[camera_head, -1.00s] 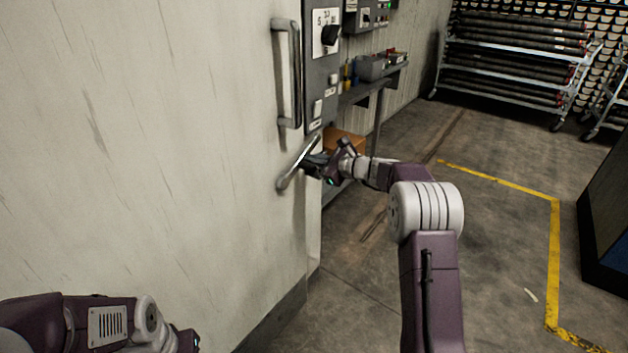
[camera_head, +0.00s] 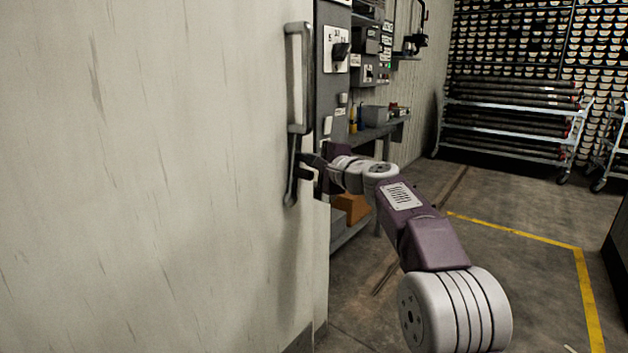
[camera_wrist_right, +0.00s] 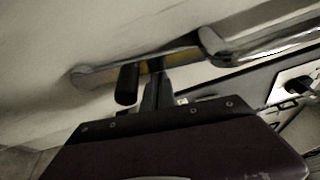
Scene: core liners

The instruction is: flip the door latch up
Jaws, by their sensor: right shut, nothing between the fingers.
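The door latch (camera_head: 292,178) is a grey metal lever on the pale door (camera_head: 180,180), just below the long vertical handle (camera_head: 305,75). The lever stands nearly upright, its rounded lower end on the door and its upper part close to the handle's lower end. My right gripper (camera_head: 306,166) is shut with nothing held, at the right side of the lever. In the right wrist view, the dark fingers (camera_wrist_right: 142,87) overlap the latch (camera_wrist_right: 95,75); whether they touch it I cannot tell. The handle's end (camera_wrist_right: 215,45) lies just beyond. My left gripper is out of view.
Past the door edge are a grey control panel (camera_head: 338,50) and a shelf bench (camera_head: 375,133) with an orange-brown box (camera_head: 352,208) below. A rack of dark tubes (camera_head: 510,125) stands at the back. The floor (camera_head: 470,190) to the right is clear.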

